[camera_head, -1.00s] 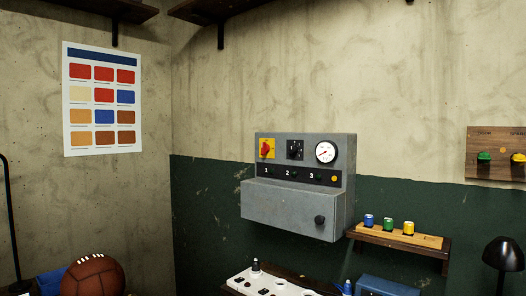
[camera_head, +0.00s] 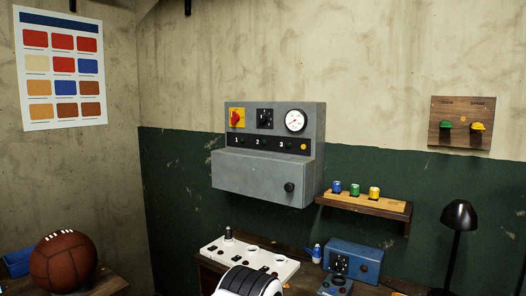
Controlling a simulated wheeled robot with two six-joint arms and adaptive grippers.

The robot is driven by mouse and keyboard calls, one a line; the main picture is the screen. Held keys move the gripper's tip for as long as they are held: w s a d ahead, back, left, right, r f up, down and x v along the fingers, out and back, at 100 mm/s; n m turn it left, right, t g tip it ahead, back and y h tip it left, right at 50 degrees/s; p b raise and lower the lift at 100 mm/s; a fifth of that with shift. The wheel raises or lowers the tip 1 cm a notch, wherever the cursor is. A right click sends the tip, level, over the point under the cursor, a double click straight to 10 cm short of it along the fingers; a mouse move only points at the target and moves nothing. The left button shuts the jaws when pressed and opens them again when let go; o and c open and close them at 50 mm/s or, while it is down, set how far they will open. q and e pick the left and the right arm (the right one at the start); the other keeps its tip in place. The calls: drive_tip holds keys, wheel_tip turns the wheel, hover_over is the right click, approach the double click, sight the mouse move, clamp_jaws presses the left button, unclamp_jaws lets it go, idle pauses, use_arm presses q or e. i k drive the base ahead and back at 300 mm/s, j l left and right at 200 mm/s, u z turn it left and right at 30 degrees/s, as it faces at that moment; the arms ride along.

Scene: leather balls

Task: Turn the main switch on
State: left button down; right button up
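A grey control box (camera_head: 262,175) hangs on the wall near the middle of the head view. At its upper left is a red rotary switch (camera_head: 236,118) on a yellow plate, the likely main switch. Its exact handle angle is too small to tell. Beside it are a black selector dial (camera_head: 265,118) and a round white gauge (camera_head: 296,121). Below them is a black strip (camera_head: 262,143) marked 1, 2 and 3, with a yellow-orange lamp (camera_head: 304,147) at its right end.
Below the box is a bench with a white panel (camera_head: 248,254), a blue device (camera_head: 352,260) and a white-and-black rounded part (camera_head: 250,284) at the bottom edge. A small shelf (camera_head: 367,203) holds coloured pots. A lamp (camera_head: 459,216) and a ball (camera_head: 63,262) stand at the sides.

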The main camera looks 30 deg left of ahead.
sight(235, 117)
drive_tip(key=i+j+u, duration=0.3)
drive_tip(key=i+j, duration=0.15)
drive_tip(key=i+j+u, duration=0.25)
drive_tip(key=i+j, duration=0.2)
drive_tip(key=i, duration=0.1)
